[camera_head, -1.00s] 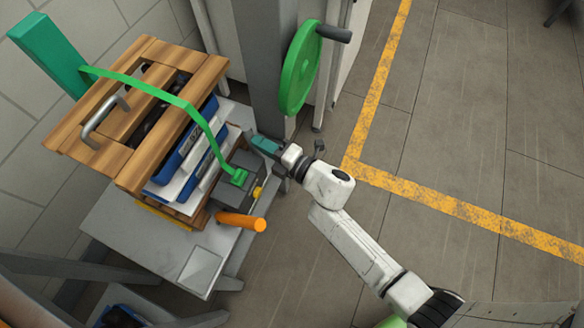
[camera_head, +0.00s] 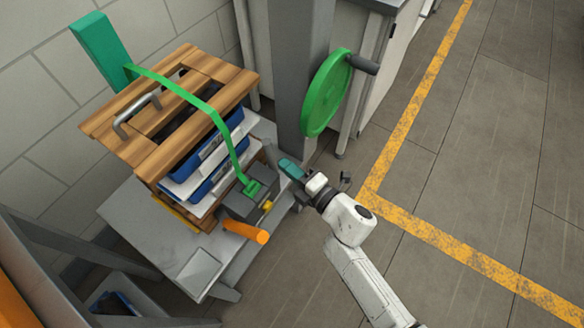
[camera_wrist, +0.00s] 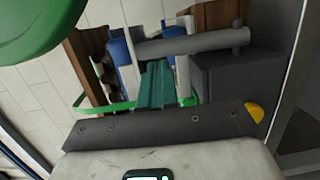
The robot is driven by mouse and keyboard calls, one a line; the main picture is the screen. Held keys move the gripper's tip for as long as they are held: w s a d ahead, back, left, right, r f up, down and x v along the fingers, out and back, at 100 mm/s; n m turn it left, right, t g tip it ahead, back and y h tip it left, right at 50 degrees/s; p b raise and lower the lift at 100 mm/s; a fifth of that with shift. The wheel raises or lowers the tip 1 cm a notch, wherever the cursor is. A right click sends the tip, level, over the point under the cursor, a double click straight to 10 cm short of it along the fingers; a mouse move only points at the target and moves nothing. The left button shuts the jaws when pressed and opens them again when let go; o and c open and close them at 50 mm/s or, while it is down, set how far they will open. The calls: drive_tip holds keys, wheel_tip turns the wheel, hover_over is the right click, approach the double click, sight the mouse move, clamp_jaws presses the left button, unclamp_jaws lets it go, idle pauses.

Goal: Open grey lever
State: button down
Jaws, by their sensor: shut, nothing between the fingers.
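The grey lever (camera_wrist: 190,42) is a round bar across the upper middle of the wrist view, joined at its right end to a dark grey box (camera_wrist: 235,78). In the head view the lever (camera_head: 270,154) is a small dark bar at the far side of that box (camera_head: 240,206), partly hard to make out. My gripper (camera_head: 289,167) has teal fingers, shut and empty, just right of the lever. In the wrist view the gripper (camera_wrist: 157,75) points at the lever, its tips overlapping the bar's lower edge. Contact cannot be told.
An orange handle (camera_head: 246,231) sticks out from the box's near side. A green strap (camera_head: 215,115) runs over a stacked wooden crate (camera_head: 155,150) on a grey table (camera_head: 140,215). A green handwheel (camera_head: 326,92) on a grey post stands behind my gripper. Floor at right is clear.

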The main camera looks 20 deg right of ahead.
drive_tip(key=v, duration=1)
drive_tip(key=shift+r, duration=0.4)
drive_tip(key=shift+s+d, duration=0.1)
drive_tip(key=s+d+r+m+g+h+p, duration=0.1)
drive_tip(key=d+m+g+h, duration=0.1)
drive_tip(key=d+m+h, duration=0.45)
drive_tip(key=s+d+m+g+h+p, duration=0.1)
drive_tip(key=d+m+g+h+p, duration=0.2)
drive_tip(key=d+m, duration=0.55)
drive_tip(key=s+a+m+g+y, duration=0.1)
drive_tip(key=s+m+g, duration=0.3)
drive_tip(key=s, duration=0.4)
drive_tip(key=s+a+r+m+g+y+p, duration=0.1)
drive_tip(key=s+a+m+g, duration=0.3)
drive_tip(key=s, duration=0.5)
drive_tip(key=shift+s+g, duration=0.25)
drive_tip(key=shift+g, duration=0.75)
